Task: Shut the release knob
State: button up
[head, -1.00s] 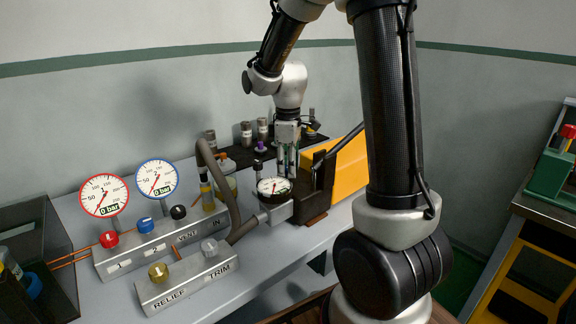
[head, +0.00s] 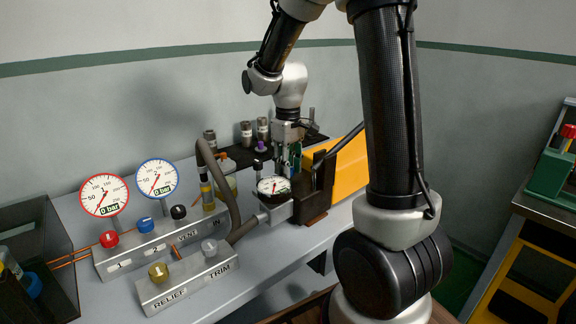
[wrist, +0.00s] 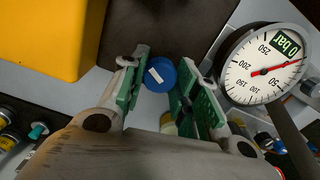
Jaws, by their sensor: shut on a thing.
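A blue round knob (wrist: 160,74) with a white mark lies between the green-padded fingers of my gripper (wrist: 162,82) in the wrist view. The fingers are closed on its sides. I take it to be the release knob; no label shows on it. In the head view my gripper (head: 289,162) points down beside the dark upright block (head: 322,180), behind the round gauge (head: 273,186). The knob itself is hidden there by the fingers and block. The gauge also shows close to the right finger in the wrist view (wrist: 262,65).
A yellow-orange body (head: 346,168) stands right of the dark block. A bent grey pipe (head: 222,185) rises left of the gauge. A valve panel (head: 150,247) with red, blue and black knobs and a RELIEF/TRIM block (head: 190,282) stand further left. Several small cylinders stand behind.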

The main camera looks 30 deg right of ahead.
jog(key=m, duration=0.6)
jog(key=shift+m, duration=0.3)
jog(key=m, duration=0.5)
dwell(0.4)
jog(key=o, duration=1)
notch_tip(320, 180, up, 12)
dwell(0.3)
